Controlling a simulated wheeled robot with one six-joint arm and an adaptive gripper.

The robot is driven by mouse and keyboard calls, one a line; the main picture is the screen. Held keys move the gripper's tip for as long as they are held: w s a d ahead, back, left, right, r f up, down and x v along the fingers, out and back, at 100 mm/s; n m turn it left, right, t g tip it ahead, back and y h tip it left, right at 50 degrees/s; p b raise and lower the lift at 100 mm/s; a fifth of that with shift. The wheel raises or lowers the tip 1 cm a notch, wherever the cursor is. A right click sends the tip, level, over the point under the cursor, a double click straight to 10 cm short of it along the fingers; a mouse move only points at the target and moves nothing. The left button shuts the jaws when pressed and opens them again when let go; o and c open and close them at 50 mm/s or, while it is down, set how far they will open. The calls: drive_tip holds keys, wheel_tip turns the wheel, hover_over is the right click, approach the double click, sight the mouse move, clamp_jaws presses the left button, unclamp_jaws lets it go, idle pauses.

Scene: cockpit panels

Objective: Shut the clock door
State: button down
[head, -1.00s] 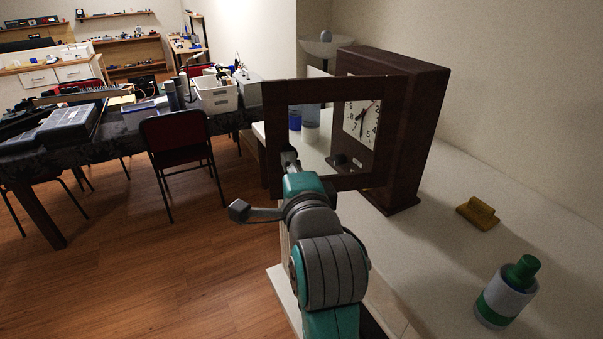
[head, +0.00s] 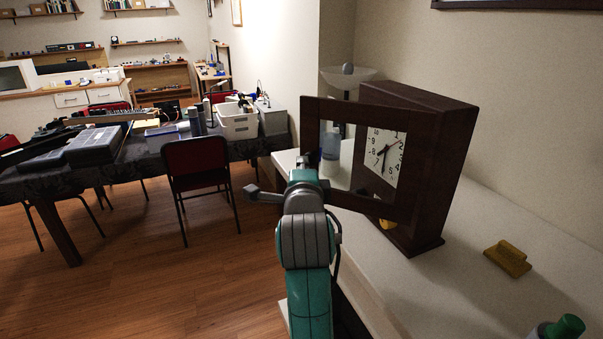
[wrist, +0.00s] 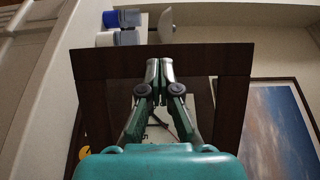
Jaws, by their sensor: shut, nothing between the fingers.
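The clock (head: 441,166) is a dark wooden case with a white dial (head: 384,158), standing on the white counter. Its framed door (head: 415,126) stands ajar, swung out to the left of the case; the dial shows through the frame. My gripper (head: 307,161) is at the door's free left side, its tips partly hidden behind my arm in the head view. In the wrist view my gripper (wrist: 155,75) has its fingertips together and empty, in front of the dark door frame (wrist: 224,62). I cannot tell whether they touch it.
A yellow block (head: 508,259) and a green-capped bottle (head: 562,329) are on the counter (head: 455,290) to the right. A bottle (head: 331,145) stands behind the door. A red chair (head: 197,165) and a cluttered table are at the left, with open floor before them.

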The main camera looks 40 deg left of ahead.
sight(312, 152)
drive_tip(key=shift+m+t+h, duration=0.4)
drive_tip(key=shift+h, duration=0.1)
drive_tip(key=x, duration=0.4)
drive_tip(key=w+d+x, duration=0.1)
drive_tip(key=x, duration=0.1)
drive_tip(key=shift+w+a, duration=0.15)
drive_tip(key=shift+w, duration=0.2)
drive_tip(key=w+m+t+h, duration=0.2)
drive_tip(key=w, duration=0.7)
drive_tip(key=shift+a+h, duration=0.4)
drive_tip(key=shift+w, duration=0.1)
